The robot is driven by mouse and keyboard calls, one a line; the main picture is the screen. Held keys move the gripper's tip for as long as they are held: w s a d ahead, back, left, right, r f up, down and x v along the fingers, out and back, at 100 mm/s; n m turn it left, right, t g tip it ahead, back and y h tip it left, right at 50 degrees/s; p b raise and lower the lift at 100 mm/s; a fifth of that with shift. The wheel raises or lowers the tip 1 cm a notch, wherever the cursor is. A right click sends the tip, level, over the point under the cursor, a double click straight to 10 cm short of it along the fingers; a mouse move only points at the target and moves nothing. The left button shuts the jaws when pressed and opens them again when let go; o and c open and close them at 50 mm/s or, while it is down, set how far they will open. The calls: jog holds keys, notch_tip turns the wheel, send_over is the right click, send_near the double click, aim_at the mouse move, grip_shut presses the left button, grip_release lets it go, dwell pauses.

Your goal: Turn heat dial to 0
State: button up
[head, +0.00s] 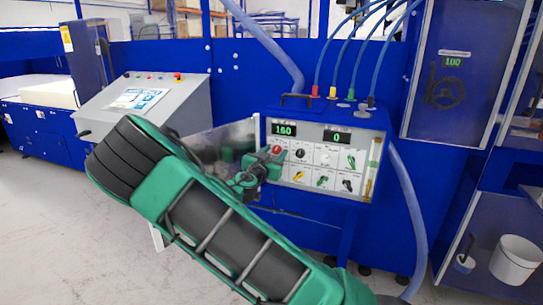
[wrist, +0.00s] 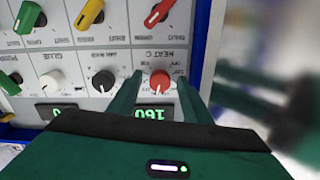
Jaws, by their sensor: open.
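The red heat dial (head: 277,150) is on the white front panel of a blue control box, below a green display (head: 284,129) that reads 160. In the wrist view, which is upside down, the red heat dial (wrist: 160,82) lies between the two green fingers of my gripper (wrist: 159,86), one on each side. My gripper (head: 264,163) is open at the panel's left side. I cannot tell whether the fingers touch the dial. The display (wrist: 152,113) is partly hidden by my gripper's body.
Several coloured selector knobs are close by, including a yellow one (wrist: 90,13). A grey console (head: 150,100) stands left.

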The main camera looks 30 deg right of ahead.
jog(key=shift+c, duration=0.7)
jog(key=c, duration=0.9)
jog(key=shift+a, duration=0.3)
jog(key=shift+d, duration=0.2)
